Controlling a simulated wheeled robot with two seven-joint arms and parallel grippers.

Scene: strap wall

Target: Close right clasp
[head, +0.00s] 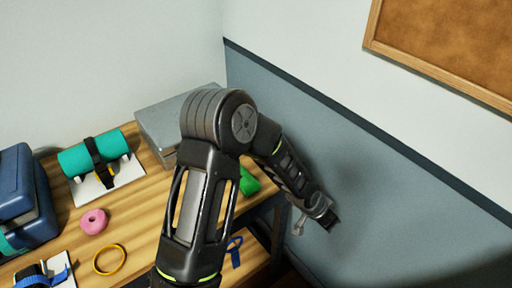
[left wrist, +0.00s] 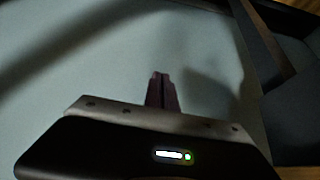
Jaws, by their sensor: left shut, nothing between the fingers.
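A teal roll (head: 90,153) lies on a white board (head: 112,183) on the wooden table. A black strap (head: 97,158) with a yellowish patch goes around it. A second strapped item (head: 43,275) with a blue strap is at the bottom left, cut by the frame. I cannot tell which clasp is the right one, or whether either is closed. My left gripper (head: 318,217) is far right of both, past the table edge and close to the grey-blue wall. In the left wrist view its fingers (left wrist: 162,80) are together and empty. My right gripper is not in view.
A grey metal box (head: 160,118) stands at the back of the table, partly behind my arm. A blue case (head: 25,195), a pink ring (head: 93,221) and a yellow ring (head: 109,259) are on the left. A green object (head: 249,182) and a blue strap piece (head: 235,252) are near my arm.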

